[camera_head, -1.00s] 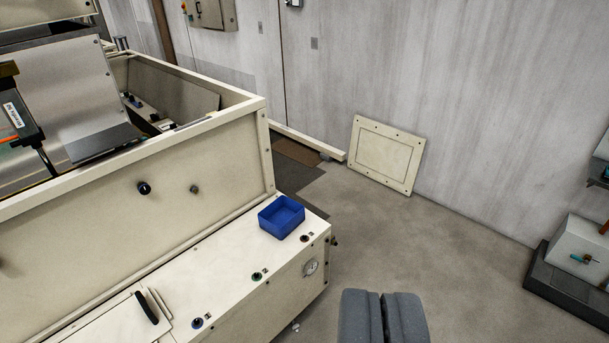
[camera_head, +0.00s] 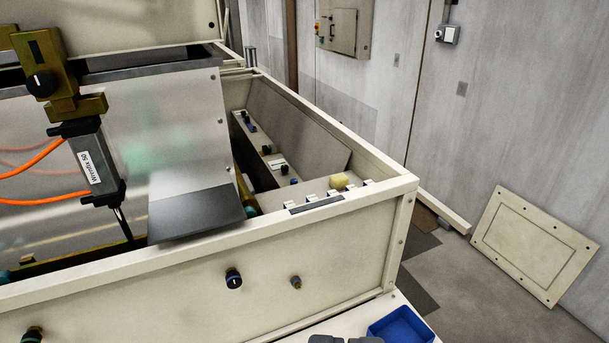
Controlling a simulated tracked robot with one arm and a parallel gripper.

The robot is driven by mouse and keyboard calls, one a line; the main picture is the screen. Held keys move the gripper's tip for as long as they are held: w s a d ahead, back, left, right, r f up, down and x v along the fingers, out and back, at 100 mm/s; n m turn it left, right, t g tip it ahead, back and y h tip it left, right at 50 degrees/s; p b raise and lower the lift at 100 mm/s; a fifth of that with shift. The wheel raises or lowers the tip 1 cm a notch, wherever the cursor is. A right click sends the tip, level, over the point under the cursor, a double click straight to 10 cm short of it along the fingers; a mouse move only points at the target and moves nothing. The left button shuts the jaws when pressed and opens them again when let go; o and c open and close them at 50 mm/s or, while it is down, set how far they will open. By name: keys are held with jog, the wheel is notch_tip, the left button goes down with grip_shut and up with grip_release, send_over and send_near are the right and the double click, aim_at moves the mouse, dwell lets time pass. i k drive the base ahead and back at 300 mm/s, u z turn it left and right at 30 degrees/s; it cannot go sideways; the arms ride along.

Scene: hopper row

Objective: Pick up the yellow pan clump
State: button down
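A small yellow clump (camera_head: 339,181) shows inside the open cream trough (camera_head: 290,222), near its right end. It sits just beyond the near rim, beside small white clips; what it rests on is partly hidden by the rim. My gripper (camera_head: 346,339) shows only as two grey fingertips at the bottom edge.
A blue tray (camera_head: 402,326) is right of my gripper on a cream ledge. A metal chute (camera_head: 197,212) and a cylinder with orange hoses (camera_head: 97,165) stand over the trough's left part. A cream panel (camera_head: 532,245) leans on the wall.

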aim_at(339, 181)
jog(key=z, duration=1.55)
jog(key=i, duration=4.5)
jog(key=u, duration=0.6)
